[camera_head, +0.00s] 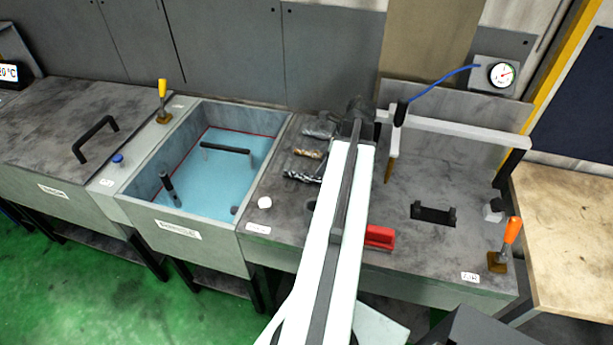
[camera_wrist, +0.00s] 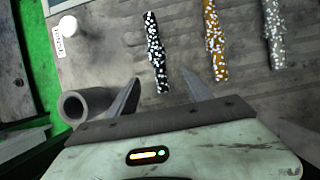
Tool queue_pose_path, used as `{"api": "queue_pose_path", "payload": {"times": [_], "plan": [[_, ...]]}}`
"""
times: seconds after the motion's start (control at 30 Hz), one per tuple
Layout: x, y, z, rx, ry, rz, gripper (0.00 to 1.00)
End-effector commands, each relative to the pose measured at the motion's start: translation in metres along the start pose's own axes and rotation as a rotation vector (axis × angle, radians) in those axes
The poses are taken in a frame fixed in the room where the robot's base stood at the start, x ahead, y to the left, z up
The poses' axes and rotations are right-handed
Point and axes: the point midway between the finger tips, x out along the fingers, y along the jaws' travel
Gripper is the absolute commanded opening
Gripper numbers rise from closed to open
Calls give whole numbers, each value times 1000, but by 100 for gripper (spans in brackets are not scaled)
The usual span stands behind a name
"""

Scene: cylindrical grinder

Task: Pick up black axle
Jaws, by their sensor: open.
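The black axle (camera_wrist: 155,52) is a dark rod with white speckles, lying on the grey worktop in the upper middle of the wrist view. In the head view the black axle (camera_head: 302,177) lies left of my arm, nearest of three rods. My gripper (camera_wrist: 162,88) is open and empty. Its two fingertips show on either side of the axle's near end in the wrist view; I cannot tell the height between them.
A brown speckled axle (camera_wrist: 215,40) and a grey speckled axle (camera_wrist: 273,33) lie beside it. A hollow grey cylinder (camera_wrist: 88,106) stands left of my fingers. A white knob (camera_head: 265,203), a blue-bottomed basin (camera_head: 170,212) and a red-handled object (camera_head: 380,235) are near.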

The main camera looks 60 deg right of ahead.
Motion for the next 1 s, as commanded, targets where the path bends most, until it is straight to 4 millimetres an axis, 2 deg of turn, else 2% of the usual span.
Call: {"api": "queue_pose_path", "payload": {"times": [0.13, 0.3, 0.5, 0.8, 1.0], "plan": [[4, 0, -2, 10, -1, -1, 58], [27, 0, -4, 6, 0, 0, 58], [31, 0, -2, 6, 0, -1, 58], [79, 2, -4, 5, 1, -1, 58], [78, 2, -2, 6, 1, -1, 58]]}}
